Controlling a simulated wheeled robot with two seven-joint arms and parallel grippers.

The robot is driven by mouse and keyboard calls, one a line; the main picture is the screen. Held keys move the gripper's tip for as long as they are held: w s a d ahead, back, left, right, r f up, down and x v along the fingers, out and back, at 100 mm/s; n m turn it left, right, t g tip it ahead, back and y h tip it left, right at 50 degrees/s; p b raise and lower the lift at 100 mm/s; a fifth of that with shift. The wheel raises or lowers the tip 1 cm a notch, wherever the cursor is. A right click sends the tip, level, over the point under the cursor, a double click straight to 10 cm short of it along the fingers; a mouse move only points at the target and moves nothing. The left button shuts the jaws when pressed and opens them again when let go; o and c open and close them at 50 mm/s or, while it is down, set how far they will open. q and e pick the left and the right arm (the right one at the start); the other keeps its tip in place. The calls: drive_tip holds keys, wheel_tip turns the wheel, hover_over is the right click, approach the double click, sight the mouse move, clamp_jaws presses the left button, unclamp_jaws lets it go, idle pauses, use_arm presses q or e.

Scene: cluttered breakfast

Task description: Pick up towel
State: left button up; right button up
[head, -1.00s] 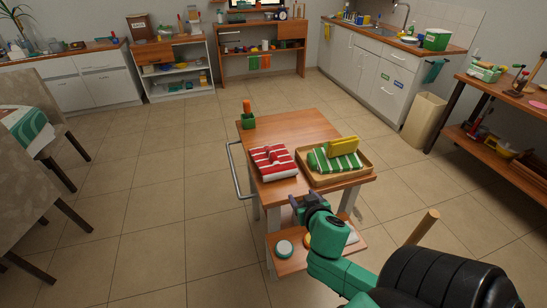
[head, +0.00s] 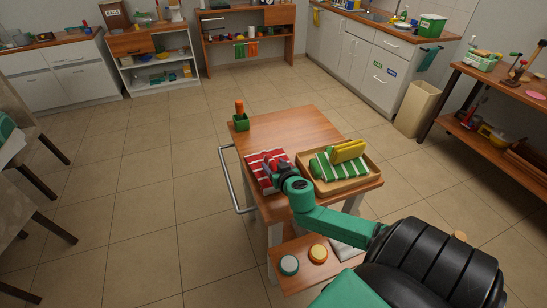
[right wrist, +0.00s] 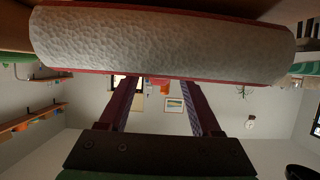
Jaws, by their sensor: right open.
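The red-and-white striped towel (head: 266,168) lies folded on the wooden trolley top, left of the tray. A second towel, green and white striped (head: 338,164), lies in the wooden tray (head: 373,178). My right gripper (head: 274,170) is open at the red towel and hides part of it in the head view. In the right wrist view, the towel's whitish end with red edges (right wrist: 165,45) spans the top of the picture. The two fingers (right wrist: 161,82) are spread apart and point at it, and their tips meet its edge in the picture. Contact cannot be told. My left gripper is not in view.
A yellow item (head: 348,151) lies on the green towel. A green pot (head: 241,122) with an orange item stands at the trolley's back left corner. A metal rail (head: 232,180) runs along the left side. The trolley top's back middle is clear.

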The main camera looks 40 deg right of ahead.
sight(271, 158)
drive_tip(key=x, duration=0.3)
drive_tip(key=shift+w+d, duration=0.15)
drive_tip(key=shift+w, duration=0.2)
clamp_jaws()
wheel_tip(271, 158, up, 9)
drive_tip(key=p, duration=0.2)
drive_tip(key=shift+r+p, duration=0.1)
drive_tip(key=shift+p, duration=0.3)
wheel_tip(271, 158, up, 11)
